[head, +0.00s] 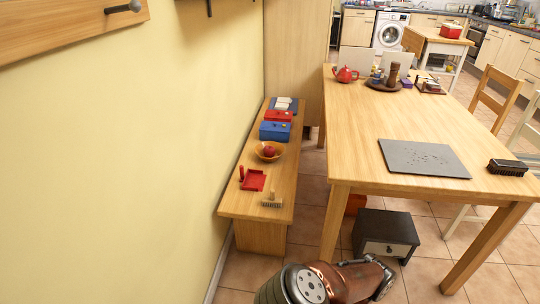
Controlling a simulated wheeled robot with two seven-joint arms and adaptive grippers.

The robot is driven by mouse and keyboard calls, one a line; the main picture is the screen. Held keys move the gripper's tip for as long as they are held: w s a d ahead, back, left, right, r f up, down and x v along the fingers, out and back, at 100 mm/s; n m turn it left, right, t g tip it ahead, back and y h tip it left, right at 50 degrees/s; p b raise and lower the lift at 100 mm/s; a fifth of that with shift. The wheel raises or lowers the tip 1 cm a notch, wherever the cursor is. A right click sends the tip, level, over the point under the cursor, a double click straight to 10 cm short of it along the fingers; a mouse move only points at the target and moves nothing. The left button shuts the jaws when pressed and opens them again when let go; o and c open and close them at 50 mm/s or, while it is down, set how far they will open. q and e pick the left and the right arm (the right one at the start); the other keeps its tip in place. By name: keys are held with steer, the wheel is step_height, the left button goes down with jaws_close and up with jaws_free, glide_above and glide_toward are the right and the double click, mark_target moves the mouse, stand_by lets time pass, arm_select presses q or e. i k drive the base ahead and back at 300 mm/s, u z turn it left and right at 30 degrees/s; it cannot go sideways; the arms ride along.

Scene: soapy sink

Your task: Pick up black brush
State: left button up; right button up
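A black brush (507,167) lies on the wooden table (372,113), near its right front corner. It is a dark, block-shaped piece with lighter marks along its side. Neither of my grippers shows in the head view. Only a copper and grey part of my own arm shows at the bottom edge, below the table and well away from the brush.
A grey speckled board (424,158) lies left of the brush. A red teapot (345,74) and a round dark tray stand at the table's far end. A low bench (236,203) along the wall holds a bowl, boxes, a red dustpan (254,181) and a small brush (272,203). Chairs (497,100) stand at right.

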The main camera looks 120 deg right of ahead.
mark_target(501, 166)
steer(key=z, duration=5.25)
